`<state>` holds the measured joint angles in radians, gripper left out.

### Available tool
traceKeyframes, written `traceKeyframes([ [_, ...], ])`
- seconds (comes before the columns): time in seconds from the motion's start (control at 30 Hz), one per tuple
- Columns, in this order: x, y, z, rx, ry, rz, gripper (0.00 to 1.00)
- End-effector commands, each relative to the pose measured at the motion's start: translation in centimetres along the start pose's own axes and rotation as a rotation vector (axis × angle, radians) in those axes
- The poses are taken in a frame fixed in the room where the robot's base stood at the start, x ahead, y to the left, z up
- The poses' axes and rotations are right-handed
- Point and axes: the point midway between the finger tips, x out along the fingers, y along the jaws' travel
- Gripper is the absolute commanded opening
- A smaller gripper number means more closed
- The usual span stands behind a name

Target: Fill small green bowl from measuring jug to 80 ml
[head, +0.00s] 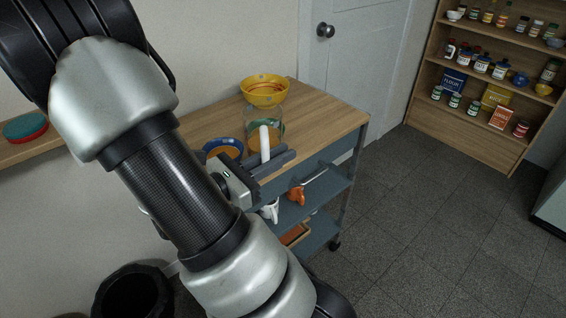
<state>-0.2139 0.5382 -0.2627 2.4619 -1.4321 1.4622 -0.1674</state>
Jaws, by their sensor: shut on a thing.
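My gripper (268,163) is shut on the white upright handle of the clear measuring jug (278,116), above the wooden top of a cart. The jug looks about upright. An orange-brown tone shows in its lower part; I cannot tell whether this is liquid or something seen through the glass. A green shape, probably the small green bowl (262,126), shows through or just behind the jug and is mostly hidden. Its contents and any level marks cannot be read.
A yellow patterned bowl (264,88) stands behind the jug. A blue bowl (209,145) with orange inside stands left of it. The cart top (325,117) is clear on the right. Lower shelves hold a white cup (271,210) and an orange item (296,195).

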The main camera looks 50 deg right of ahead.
Motion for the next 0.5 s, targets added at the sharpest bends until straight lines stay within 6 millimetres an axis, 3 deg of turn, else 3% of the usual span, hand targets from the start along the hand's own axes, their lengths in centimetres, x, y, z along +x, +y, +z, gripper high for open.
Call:
traceKeyframes([
  [0.27, 0.1, -0.1, 1.2, -0.001, 0.0, -0.005, 0.0],
  [0.5, 0.1, -0.1, 3.6, -0.002, 0.001, -0.005, 0.0],
])
